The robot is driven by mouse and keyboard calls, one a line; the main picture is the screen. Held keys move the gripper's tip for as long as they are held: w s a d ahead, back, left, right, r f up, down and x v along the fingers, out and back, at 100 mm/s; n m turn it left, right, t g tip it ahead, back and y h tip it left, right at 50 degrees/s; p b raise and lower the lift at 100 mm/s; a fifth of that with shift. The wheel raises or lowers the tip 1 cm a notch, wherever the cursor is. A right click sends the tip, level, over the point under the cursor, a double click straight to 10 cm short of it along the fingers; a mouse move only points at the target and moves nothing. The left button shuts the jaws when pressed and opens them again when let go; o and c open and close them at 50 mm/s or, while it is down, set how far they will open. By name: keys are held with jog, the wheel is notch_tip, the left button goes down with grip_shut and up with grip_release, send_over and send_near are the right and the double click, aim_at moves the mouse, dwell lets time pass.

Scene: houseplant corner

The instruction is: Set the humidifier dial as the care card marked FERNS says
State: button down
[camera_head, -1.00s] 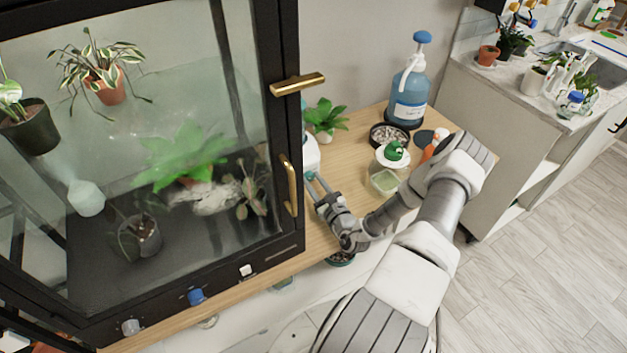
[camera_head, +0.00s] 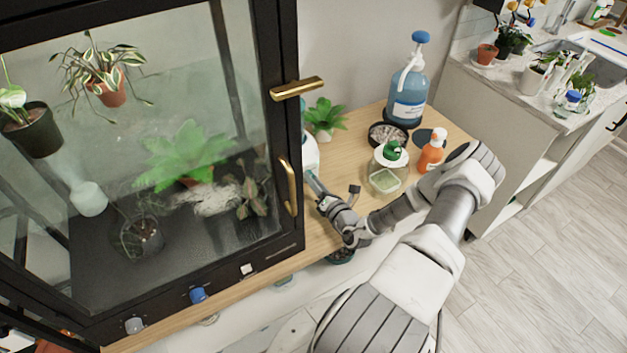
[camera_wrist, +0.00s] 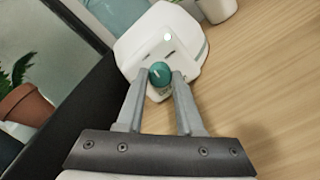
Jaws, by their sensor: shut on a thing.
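The white humidifier (camera_wrist: 133,40) stands on the wooden top, close beside the black-framed glass cabinet. My gripper (camera_wrist: 159,84) is shut on the dial, one finger on each side. In the head view the humidifier (camera_head: 310,152) shows only as a white edge behind the cabinet frame, and my gripper (camera_head: 312,182) reaches to it from the right. The marks around the dial are too small to read. I see no card marked FERNS in these frames.
The glass cabinet (camera_head: 285,222) with brass handles stands directly left of my gripper. A jar with a green lid (camera_head: 390,165), an orange bottle (camera_head: 431,152), a bowl of pebbles (camera_head: 388,134) and a blue pump bottle (camera_head: 408,95) stand to the right. A potted plant (camera_head: 325,118) stands behind.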

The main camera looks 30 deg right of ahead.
jog(key=m, duration=0.6)
jog(key=shift+f+y, duration=0.1)
jog(key=shift+y, duration=0.2)
jog(key=m+b, duration=0.1)
jog(key=m, duration=0.4)
jog(key=shift+m, duration=0.4)
jog(key=c, duration=0.5)
grip_release()
jog(key=shift+c, duration=0.2)
jog(key=shift+s+d, duration=0.1)
jog(key=s, duration=1.7)
jog(key=shift+s+a+r+b, duration=0.15)
jog(key=shift+a+r+b, duration=0.05)
jog(key=shift+r+b, duration=0.15)
